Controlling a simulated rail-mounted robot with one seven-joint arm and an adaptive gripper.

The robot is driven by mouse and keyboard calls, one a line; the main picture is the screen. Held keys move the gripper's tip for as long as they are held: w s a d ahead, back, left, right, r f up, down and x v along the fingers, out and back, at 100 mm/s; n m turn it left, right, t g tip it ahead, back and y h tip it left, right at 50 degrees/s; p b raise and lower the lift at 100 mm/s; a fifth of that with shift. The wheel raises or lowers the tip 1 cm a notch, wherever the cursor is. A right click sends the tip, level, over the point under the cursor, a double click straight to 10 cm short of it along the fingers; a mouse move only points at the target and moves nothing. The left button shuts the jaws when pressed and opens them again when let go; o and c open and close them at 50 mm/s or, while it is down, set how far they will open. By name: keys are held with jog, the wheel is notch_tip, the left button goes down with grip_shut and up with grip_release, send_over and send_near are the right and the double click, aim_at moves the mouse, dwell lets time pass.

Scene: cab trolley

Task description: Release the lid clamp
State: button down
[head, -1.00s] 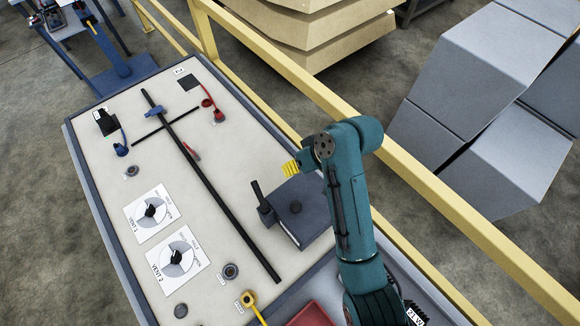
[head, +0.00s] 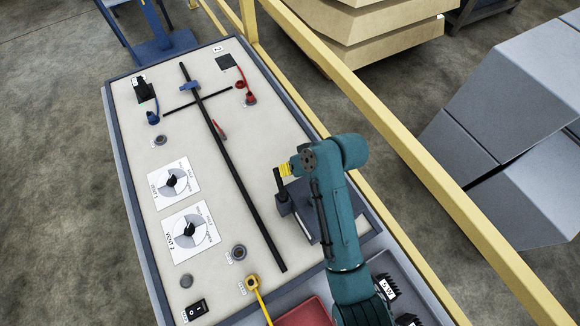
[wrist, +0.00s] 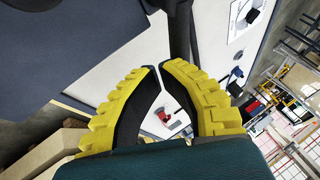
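The lid clamp appears to be the dark upright lever (head: 281,184) beside a dark grey box lid (head: 305,226) on the panel's right side. My arm hides part of the box. My gripper (head: 286,169) has yellow ridged fingers and is just above and right of the lever's top. In the wrist view, the two fingertips (wrist: 158,67) are close together with a narrow gap and nothing visibly held between them. A dark bar, likely the lever (wrist: 180,28), shows beyond the right finger. I cannot tell whether it touches.
The pale panel (head: 220,150) carries a long black bar (head: 235,170), two vent dials (head: 188,230), red and blue plugs, and a black switch (head: 196,309). A yellow rail (head: 370,120) runs along its right side. Grey blocks (head: 515,190) stand beyond.

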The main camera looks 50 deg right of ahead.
jog(key=shift+w+a+p, duration=0.45)
jog(key=shift+w+p, duration=0.2)
jog(key=shift+p, duration=0.4)
jog(key=s+d+r+p, duration=0.2)
jog(key=s+d+r, duration=0.3)
jog(key=s+r, duration=0.2)
notch_tip(320, 180, up, 2)
jog(key=shift+d+r, duration=0.15)
jog(key=shift+d, duration=0.25)
